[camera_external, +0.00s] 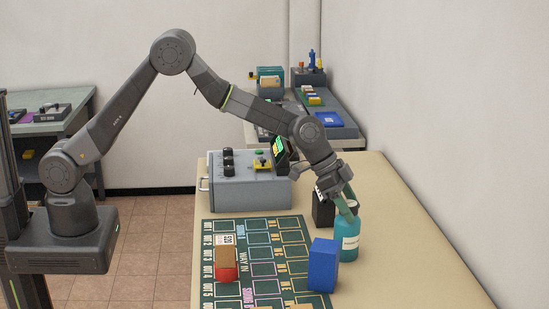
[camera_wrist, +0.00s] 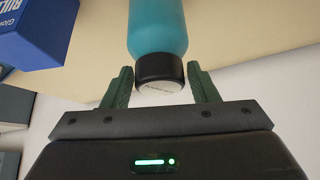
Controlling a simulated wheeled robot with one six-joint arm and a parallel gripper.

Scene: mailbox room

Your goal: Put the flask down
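The flask (camera_external: 346,241) is a teal bottle with a pale label, upright at the right edge of the mat on the beige table. Its black cap (camera_wrist: 159,70) and teal body (camera_wrist: 158,32) show in the wrist view. My gripper (camera_external: 347,207) is directly above the flask, tilted down toward its top. In the wrist view my gripper's (camera_wrist: 160,70) green fingers stand apart at either side of the cap, with a narrow gap showing at each side. The flask's base appears to be on the table.
A blue box (camera_external: 323,265) stands just left of the flask, and a black box (camera_external: 322,211) stands behind it. A grey control box (camera_external: 247,190) is farther back. The table's right side (camera_external: 415,270) is clear.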

